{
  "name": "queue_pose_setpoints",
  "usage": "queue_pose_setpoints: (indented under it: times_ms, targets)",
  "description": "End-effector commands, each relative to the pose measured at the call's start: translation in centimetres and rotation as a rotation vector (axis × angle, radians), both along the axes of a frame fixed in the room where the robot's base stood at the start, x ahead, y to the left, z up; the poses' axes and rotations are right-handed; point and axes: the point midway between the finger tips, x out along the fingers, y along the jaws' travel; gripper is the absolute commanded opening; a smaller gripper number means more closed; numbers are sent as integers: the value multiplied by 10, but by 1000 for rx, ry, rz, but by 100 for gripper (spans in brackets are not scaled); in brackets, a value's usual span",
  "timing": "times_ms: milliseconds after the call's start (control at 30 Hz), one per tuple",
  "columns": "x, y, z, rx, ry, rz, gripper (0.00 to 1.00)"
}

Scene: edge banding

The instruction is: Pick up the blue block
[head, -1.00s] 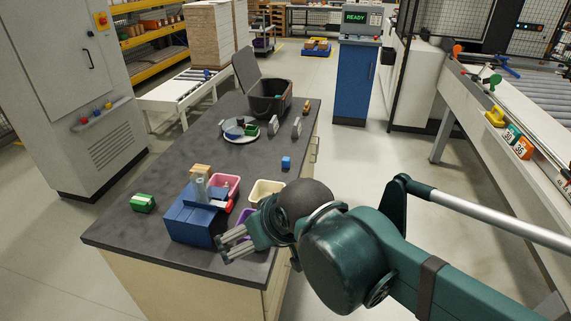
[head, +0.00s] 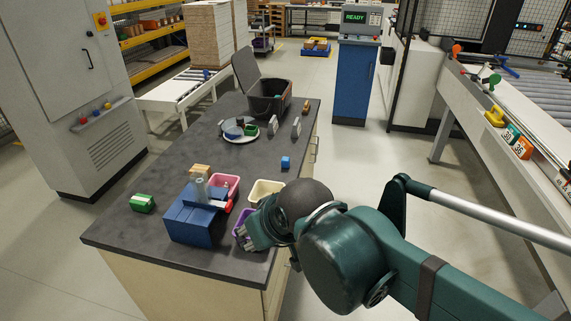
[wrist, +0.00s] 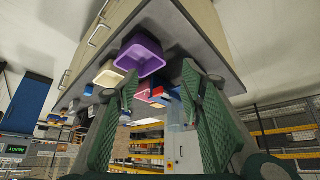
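The blue block (head: 286,161) is a small cube on the dark worktop, right of the middle, behind the cream bin. A small blue shape beside the cream bin in the wrist view (wrist: 89,90) looks like the same block. My gripper (head: 252,236) is at the worktop's near right edge, by the purple bin and well apart from the block. In the wrist view its two green fingers (wrist: 160,76) are spread, with nothing held between them.
A purple bin (wrist: 142,57), a cream bin (head: 266,191) and a pink bin (head: 226,183) stand close together. Left of them are a blue fixture (head: 190,222) and a green block (head: 142,203). A plate (head: 240,136) and an open dark crate (head: 268,103) are farther back.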

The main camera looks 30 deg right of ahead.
Motion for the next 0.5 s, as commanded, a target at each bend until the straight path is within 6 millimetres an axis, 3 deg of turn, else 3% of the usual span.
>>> queue_pose_setpoints:
  times_ms: [267,500]
  targets:
    - [8,-3,6,2,5,-13,39]
    - [34,-14,23,8,18,-52,39]
